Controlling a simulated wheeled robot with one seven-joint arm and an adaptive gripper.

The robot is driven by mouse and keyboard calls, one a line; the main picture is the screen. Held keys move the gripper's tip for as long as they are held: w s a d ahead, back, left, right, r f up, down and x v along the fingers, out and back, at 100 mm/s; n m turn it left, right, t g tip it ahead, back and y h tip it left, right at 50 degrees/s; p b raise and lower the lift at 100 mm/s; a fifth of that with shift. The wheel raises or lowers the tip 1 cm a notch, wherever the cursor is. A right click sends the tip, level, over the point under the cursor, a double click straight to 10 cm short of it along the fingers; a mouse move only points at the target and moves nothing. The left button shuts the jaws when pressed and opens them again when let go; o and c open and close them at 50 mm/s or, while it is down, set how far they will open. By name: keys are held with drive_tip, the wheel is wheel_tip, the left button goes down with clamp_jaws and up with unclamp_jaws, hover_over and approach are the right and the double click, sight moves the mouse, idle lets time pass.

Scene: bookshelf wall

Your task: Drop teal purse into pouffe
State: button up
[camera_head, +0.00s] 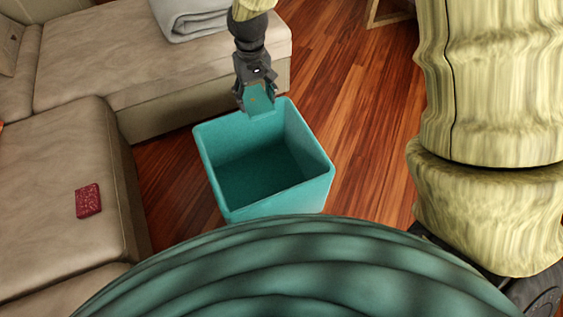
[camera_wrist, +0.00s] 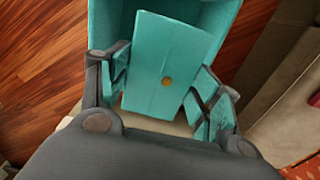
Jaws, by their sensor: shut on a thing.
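The teal purse (camera_head: 259,98) is a flat piece with a small gold button, seen clearly in the wrist view (camera_wrist: 165,60). My gripper (camera_head: 256,104) is shut on it, with a finger on each side of the purse in the wrist view (camera_wrist: 163,88). The pouffe (camera_head: 283,203) is a teal open-topped box on the floor, and its visible inside looks empty. In the head view the purse overlaps the pouffe's far rim. In the wrist view the pouffe (camera_wrist: 222,12) shows behind the purse. Its height above the rim is hard to tell.
A beige sofa (camera_head: 75,170) runs along the left and back, close to the pouffe. A red patterned item (camera_head: 88,201) lies on it, and a grey folded blanket (camera_head: 190,18) sits at the back. Wooden floor (camera_head: 365,140) is clear right of the pouffe.

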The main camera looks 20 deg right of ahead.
drive_tip(key=w+d+f+b, duration=0.1)
drive_tip(key=w+f+b, duration=0.1)
drive_tip(key=f+b, duration=0.6)
drive_tip(key=w+d+f+b, duration=0.1)
drive_tip(key=f+b, duration=0.8)
drive_tip(key=f, duration=1)
drive_tip(key=shift+w+d, duration=0.2)
drive_tip(key=shift+w, duration=0.15)
drive_tip(key=o, duration=1.1)
drive_tip(key=shift+o, duration=0.2)
drive_tip(key=shift+r, duration=0.1)
wheel_tip(320, 180, up, 12)
